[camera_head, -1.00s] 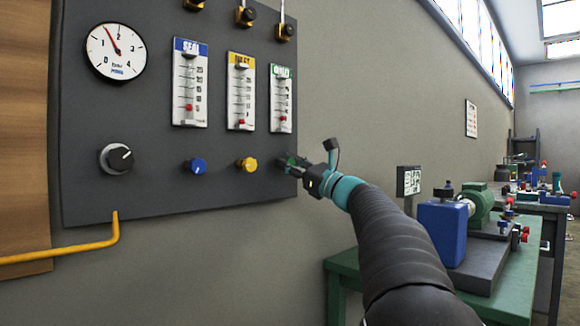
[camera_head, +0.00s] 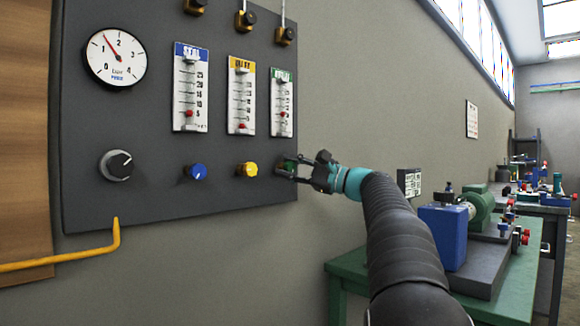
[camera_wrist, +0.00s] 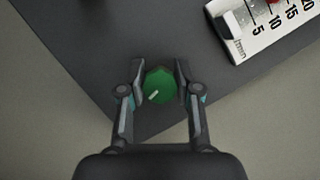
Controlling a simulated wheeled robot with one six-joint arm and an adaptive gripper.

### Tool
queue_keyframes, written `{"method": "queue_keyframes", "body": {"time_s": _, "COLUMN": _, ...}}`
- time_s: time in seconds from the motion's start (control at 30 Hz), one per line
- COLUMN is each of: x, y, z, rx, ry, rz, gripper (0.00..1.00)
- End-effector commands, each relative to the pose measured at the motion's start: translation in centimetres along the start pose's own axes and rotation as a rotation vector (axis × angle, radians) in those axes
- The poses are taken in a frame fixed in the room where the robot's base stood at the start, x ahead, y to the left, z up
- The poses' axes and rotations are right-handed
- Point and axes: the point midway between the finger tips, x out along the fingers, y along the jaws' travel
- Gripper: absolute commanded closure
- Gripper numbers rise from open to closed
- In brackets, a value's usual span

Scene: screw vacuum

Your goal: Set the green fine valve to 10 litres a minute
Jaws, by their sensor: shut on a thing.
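The green fine valve knob (camera_wrist: 160,85) has a white pointer line, which points to the lower left in the wrist view. My gripper (camera_wrist: 163,80) is shut on the knob, with one finger on each side of it. In the head view my gripper (camera_head: 288,168) reaches in from the right, and its fingers partly hide the knob. The green-topped flow meter (camera_head: 282,92) is above the knob on the dark panel. Its red float is in the lower half of the scale. The exact reading is too small to tell.
The dark panel (camera_head: 235,200) also carries a blue knob (camera_head: 195,172), a yellow knob (camera_head: 247,169), a black knob (camera_head: 116,165) and a dial gauge (camera_head: 116,54). A green bench (camera_head: 340,265) with a blue machine (camera_head: 443,235) stands at the right.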

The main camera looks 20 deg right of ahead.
Motion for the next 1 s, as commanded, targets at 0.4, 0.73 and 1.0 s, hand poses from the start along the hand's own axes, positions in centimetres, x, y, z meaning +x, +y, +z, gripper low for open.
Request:
{"method": "queue_keyframes", "body": {"time_s": 0.4, "x": 0.03, "y": -0.05, "z": 0.04, "rx": -0.03, "ry": 0.0, "rz": 0.011, "gripper": 1.0}}
{"method": "queue_keyframes", "body": {"time_s": 0.73, "x": 0.02, "y": -0.04, "z": 0.04, "rx": -0.029, "ry": 0.0, "rz": 0.011, "gripper": 0.41}}
{"method": "queue_keyframes", "body": {"time_s": 1.0, "x": -0.13, "y": -0.03, "z": 0.01, "rx": -0.028, "ry": 0.001, "rz": 0.011, "gripper": 0.41}}
